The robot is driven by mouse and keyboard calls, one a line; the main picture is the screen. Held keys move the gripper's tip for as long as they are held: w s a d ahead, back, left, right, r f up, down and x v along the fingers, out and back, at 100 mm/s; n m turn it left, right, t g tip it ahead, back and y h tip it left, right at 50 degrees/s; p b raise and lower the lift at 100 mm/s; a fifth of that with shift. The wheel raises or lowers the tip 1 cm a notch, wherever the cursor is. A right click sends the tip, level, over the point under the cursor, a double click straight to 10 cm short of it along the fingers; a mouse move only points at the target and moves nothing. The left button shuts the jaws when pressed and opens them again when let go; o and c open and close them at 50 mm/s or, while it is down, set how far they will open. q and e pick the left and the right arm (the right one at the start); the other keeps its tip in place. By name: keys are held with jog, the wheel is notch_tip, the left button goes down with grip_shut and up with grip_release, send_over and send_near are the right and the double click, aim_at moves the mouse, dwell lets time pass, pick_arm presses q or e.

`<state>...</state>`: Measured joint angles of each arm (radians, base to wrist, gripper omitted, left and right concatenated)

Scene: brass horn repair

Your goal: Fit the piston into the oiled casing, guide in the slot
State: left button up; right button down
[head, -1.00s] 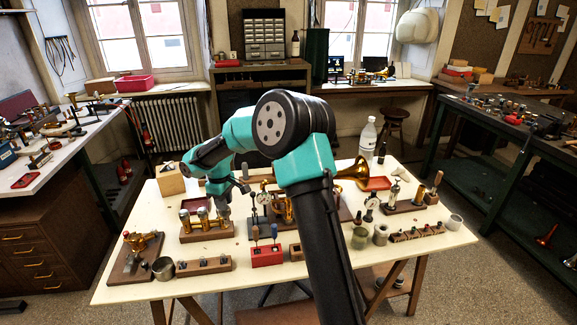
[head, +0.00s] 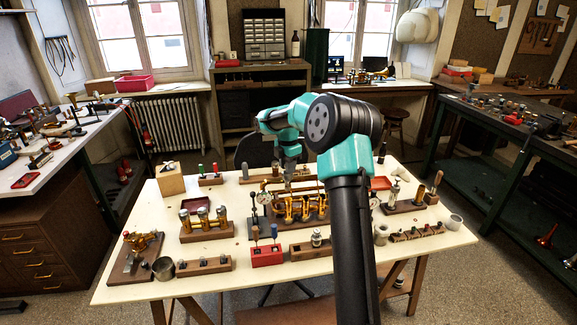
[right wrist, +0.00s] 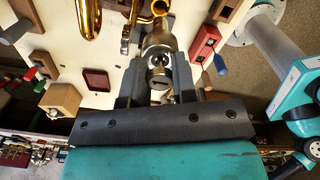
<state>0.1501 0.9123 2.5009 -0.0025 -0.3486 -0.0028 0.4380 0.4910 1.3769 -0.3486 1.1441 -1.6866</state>
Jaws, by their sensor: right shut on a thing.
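The brass horn (head: 302,207) with its upright valve casings sits on a wooden stand in the middle of the table. My right gripper (head: 289,182) is above it, pointing down. In the right wrist view the jaws (right wrist: 155,85) are shut on a silver piston (right wrist: 158,76), seen from its end. A silver cylinder, likely a casing (right wrist: 157,38), shows just beyond the piston. Whether the piston is inside it or only above it, and where the guide and slot are, I cannot tell. My left gripper is not in view.
Three brass cylinders (head: 204,217) stand on a wooden block to the left. A red block (head: 266,257) with handled tools and a wooden tray (head: 309,250) holding a small silver part are in front. A dial gauge (head: 264,198) stands close beside the horn.

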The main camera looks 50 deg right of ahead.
aim_at(289, 189)
jog(key=shift+d, duration=0.15)
dwell(0.3)
jog(key=shift+f, duration=1.85)
jog(key=shift+f, duration=3.4)
jog(key=c, duration=0.8)
grip_release()
jog(key=shift+c, duration=0.2)
notch_tip(289, 189, up, 17)
jog(key=shift+r, duration=0.2)
